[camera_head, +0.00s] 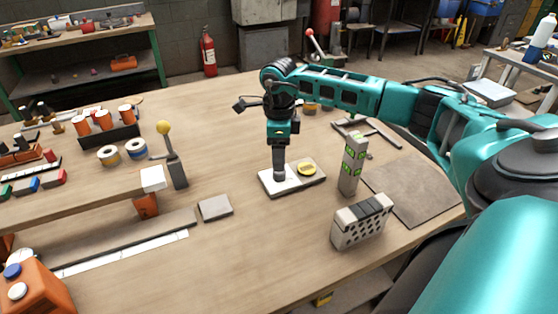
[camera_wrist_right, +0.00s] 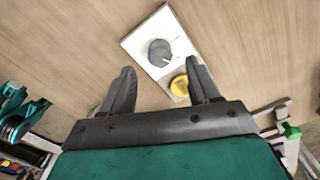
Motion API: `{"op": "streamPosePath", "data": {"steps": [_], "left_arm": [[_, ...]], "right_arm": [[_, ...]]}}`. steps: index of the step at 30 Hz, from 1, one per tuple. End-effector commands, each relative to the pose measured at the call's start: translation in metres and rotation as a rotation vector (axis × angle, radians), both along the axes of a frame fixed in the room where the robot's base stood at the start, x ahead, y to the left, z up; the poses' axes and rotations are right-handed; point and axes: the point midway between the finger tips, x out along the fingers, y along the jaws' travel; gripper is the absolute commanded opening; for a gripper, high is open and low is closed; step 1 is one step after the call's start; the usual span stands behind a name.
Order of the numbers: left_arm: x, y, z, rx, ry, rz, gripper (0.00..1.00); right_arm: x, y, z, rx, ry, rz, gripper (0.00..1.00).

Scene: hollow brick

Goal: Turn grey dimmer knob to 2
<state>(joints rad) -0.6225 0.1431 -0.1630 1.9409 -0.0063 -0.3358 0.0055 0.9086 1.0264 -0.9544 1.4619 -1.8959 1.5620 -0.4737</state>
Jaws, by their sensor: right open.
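The grey dimmer knob (camera_wrist_right: 160,52) is round and sits on a white plate (camera_wrist_right: 137,40) on the table. A pale pointer mark shows on the knob's lower right side in the wrist view; I cannot read any numbers. A yellow round knob (camera_wrist_right: 179,86) sits beside it; it also shows in the head view (camera_head: 307,168). My right gripper (camera_wrist_right: 159,68) is open, pointing down over the plate, with the grey knob seen just beyond its fingertips. In the head view my right gripper (camera_head: 279,175) mostly hides the grey knob. Contact cannot be told. My left gripper is not in view.
Right of the plate stand a grey post with green lights (camera_head: 352,165) and a perforated box (camera_head: 361,222). To the left are a lever with a yellow ball (camera_head: 172,155), tape rolls (camera_head: 108,155) and a flat grey block (camera_head: 215,208). The table in front of the plate is clear.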

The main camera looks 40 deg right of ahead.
Motion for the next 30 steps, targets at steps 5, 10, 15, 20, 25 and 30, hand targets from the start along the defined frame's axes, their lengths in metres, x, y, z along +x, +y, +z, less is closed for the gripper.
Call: {"op": "streamPosePath", "data": {"steps": [5,10,15,20,25,30], "left_arm": [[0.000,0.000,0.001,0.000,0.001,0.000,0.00],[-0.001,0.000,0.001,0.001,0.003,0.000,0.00],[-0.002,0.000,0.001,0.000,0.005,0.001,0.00],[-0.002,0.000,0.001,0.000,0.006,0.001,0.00],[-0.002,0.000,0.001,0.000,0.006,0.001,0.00],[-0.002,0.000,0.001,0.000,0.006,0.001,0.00]], "right_arm": [[0.001,0.000,0.041,0.000,-0.004,0.000,0.61],[0.001,0.000,0.067,0.000,-0.003,-0.001,0.61],[0.000,0.000,0.076,0.000,0.000,-0.001,0.61],[0.000,0.000,0.077,0.000,0.000,-0.001,0.61],[0.000,0.000,0.077,0.000,0.000,-0.001,0.61],[0.000,0.000,0.077,0.000,0.000,-0.001,0.61]]}}
